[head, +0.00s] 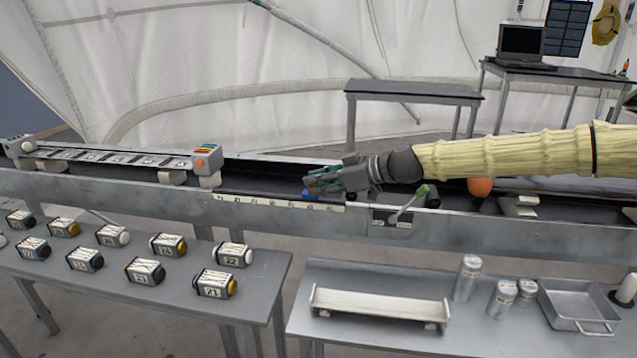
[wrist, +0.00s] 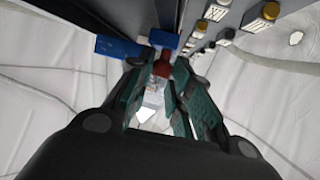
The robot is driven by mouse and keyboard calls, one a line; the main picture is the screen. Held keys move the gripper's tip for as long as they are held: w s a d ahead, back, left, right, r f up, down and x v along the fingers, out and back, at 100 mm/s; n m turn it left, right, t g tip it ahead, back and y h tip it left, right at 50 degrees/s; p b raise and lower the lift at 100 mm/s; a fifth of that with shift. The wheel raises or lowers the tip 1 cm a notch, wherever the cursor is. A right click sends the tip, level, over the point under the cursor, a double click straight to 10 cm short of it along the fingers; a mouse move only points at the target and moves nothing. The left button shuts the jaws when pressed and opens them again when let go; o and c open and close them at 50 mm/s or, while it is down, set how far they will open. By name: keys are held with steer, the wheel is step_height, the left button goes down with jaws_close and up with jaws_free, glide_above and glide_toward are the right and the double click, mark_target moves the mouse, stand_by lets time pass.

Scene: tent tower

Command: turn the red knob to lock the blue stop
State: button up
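In the wrist view, the red knob (wrist: 162,69) sits between the tips of my gripper's green-padded fingers (wrist: 162,74). The fingertips are close on both sides of it; I cannot tell whether both touch it. A blue block (wrist: 118,46), which looks like the blue stop, is just left of the knob, and another blue part (wrist: 164,39) is behind it. In the head view, my gripper (head: 312,183) reaches left over the conveyor's near rail. A bit of the blue stop (head: 310,195) shows below the fingers. The red knob is hidden there.
The conveyor rail (head: 270,202) carries a numbered strip. A green-tipped lever (head: 408,203) and an orange ball (head: 480,187) are to the right, under my arm. A tray (head: 580,305) and cylinders are at front right.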

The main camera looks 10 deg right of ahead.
jaws_close()
steer(key=shift+s+a+m+h, duration=0.1)
steer(key=shift+m+h, duration=0.2)
steer(key=m+t+h, duration=0.1)
steer(key=m+t, duration=0.1)
steer(key=shift+s+a+r+t+h+p, duration=0.2)
steer(key=shift+t+h+p, duration=0.1)
steer(key=shift+h+p, duration=0.1)
steer(key=m+h+p, duration=0.4)
steer(key=m+h, duration=0.1)
steer(key=a+m+t+h+p, duration=0.1)
steer(key=m+h+p, duration=0.4)
steer(key=m+t+h+p, duration=0.1)
steer(key=m+h+p, duration=0.3)
steer(key=h, duration=0.1)
steer(key=shift+a+r+m+h, duration=0.1)
steer(key=shift+a+m+h, duration=0.3)
steer(key=shift+m+h+p, duration=0.4)
steer(key=shift+p, duration=0.15)
